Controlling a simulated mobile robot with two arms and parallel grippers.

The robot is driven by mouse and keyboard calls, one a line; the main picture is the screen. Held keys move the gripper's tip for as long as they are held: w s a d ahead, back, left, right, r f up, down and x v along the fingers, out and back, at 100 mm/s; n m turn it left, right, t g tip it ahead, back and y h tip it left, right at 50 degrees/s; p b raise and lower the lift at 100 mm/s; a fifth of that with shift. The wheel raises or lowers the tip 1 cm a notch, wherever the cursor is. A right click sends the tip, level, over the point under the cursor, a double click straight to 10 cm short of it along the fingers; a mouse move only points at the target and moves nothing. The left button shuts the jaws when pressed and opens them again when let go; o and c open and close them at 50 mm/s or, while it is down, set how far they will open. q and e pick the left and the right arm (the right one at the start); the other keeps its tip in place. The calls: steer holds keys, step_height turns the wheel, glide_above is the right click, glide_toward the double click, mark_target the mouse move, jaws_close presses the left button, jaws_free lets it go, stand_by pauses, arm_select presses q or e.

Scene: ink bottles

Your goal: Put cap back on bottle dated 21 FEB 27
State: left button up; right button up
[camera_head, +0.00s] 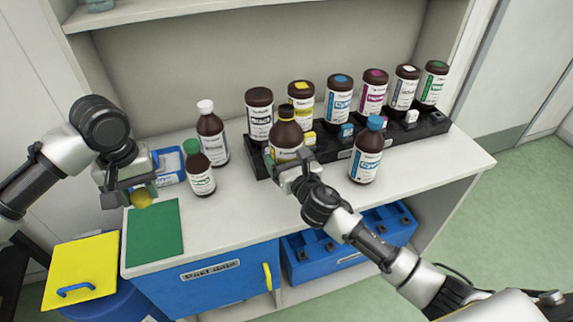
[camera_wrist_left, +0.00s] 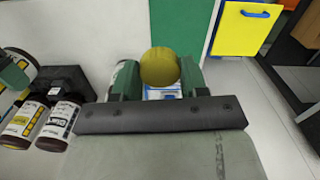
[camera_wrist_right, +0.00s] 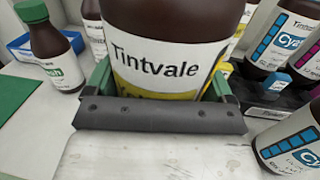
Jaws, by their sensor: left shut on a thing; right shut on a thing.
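My left gripper (camera_head: 143,192) is shut on a round yellow cap (camera_head: 141,199), held in the air above the green mat at the left. The cap (camera_wrist_left: 159,67) shows between the fingers in the left wrist view. My right gripper (camera_head: 286,172) is shut on a brown bottle (camera_head: 285,141) with a white and yellow label, which stands roughly upright. Its neck is brown with no coloured cap on top. In the right wrist view the bottle (camera_wrist_right: 177,65) fills the space between the fingers and reads "Tintvale". No date is legible.
Green-capped (camera_head: 200,171), white-capped (camera_head: 212,135) and blue-capped (camera_head: 367,152) bottles stand on the counter (camera_head: 228,218). A black rack (camera_head: 433,122) behind holds several brown bottles. A green mat (camera_head: 154,235) lies at the left, with a blue box (camera_head: 171,168) behind it.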

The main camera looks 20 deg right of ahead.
arm_select(q)
steer(key=shift+r, duration=0.2)
arm_select(e)
steer(key=shift+r, duration=0.75)
